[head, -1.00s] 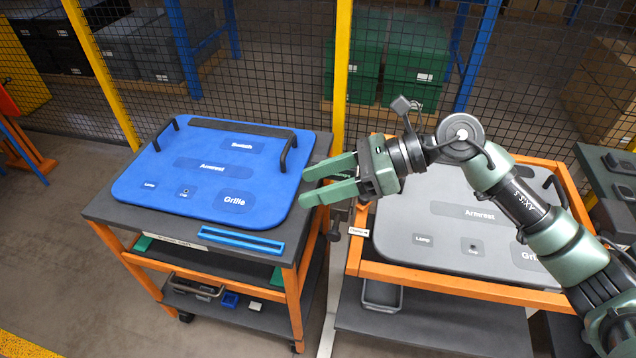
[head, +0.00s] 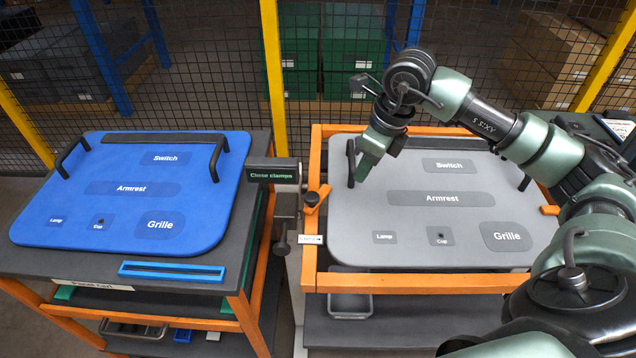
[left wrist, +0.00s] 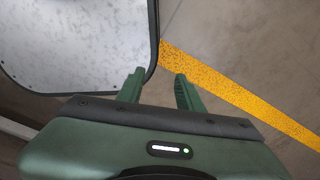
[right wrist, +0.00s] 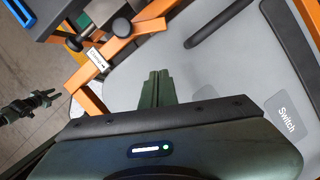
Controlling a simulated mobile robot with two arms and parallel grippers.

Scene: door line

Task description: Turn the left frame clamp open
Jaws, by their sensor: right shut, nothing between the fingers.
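The left frame clamp (head: 318,200) is a short orange lever with a black knob, on the left rail of the orange frame (head: 310,270). It lies slanted, its upper end near the grey panel's left edge; I cannot tell whether it overlaps the panel. It also shows in the right wrist view (right wrist: 122,42). My right gripper (head: 362,172) points down over the grey panel's (head: 400,225) left handle area, right of and above the clamp, apart from it. Its fingers are together and empty (right wrist: 155,82).
A display reading "Close clamps" (head: 272,175) stands on a post left of the frame. A blue panel (head: 130,205) lies on the left cart. The grey panel's black handle (head: 351,163) stands beside my right fingers. Another orange clamp (head: 549,210) is at the right rail.

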